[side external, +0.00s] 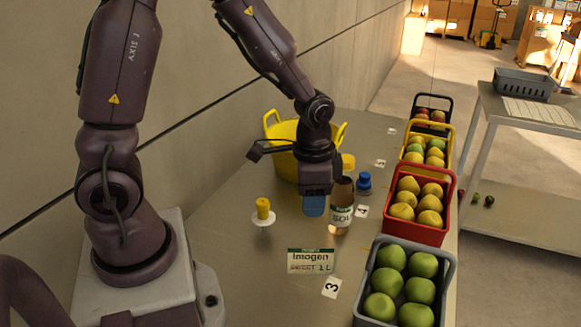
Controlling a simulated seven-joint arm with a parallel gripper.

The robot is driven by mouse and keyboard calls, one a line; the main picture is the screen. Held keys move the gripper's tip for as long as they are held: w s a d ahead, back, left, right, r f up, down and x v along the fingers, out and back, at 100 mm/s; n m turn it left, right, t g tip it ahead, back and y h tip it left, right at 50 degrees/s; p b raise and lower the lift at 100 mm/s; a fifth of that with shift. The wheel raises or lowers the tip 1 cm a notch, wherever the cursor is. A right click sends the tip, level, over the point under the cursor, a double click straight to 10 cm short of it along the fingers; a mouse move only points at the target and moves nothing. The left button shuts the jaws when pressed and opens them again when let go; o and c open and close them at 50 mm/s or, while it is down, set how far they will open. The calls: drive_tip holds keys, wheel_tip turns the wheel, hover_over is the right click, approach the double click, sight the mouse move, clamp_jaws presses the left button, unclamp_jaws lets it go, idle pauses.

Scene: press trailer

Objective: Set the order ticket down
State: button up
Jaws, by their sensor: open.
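The order ticket appears to be the white card (311,261) with a green top band and printed text, "SWEET 1 L" among it. It rests on the grey table at the front middle; I cannot tell whether it lies flat or leans. My gripper (314,205) points down behind and above the card, apart from it. Its blue tip shows just left of a brown bottle (341,208) with a label. The jaws are open; the gap between the fingers is hard to see from here, and I see nothing held.
A yellow tub (284,158) stands behind my gripper. A yellow-capped item (263,211) stands left, a blue-capped jar (364,183) right. Fruit crates line the right edge: grey (364,284), red (416,232), yellow, black. A number 3 tag (331,288) lies beside the card.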

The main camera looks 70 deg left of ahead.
drive_tip(key=s+d+r+n+t, duration=0.1)
drive_tip(key=s+r+n+t, duration=0.1)
drive_tip(key=s+r, duration=0.3)
drive_tip(key=s+r+n+t, duration=0.2)
drive_tip(key=s+r, duration=0.4)
drive_tip(key=r, duration=0.7)
drive_tip(key=shift+d+t, duration=0.35)
drive_tip(key=shift+t, duration=0.25)
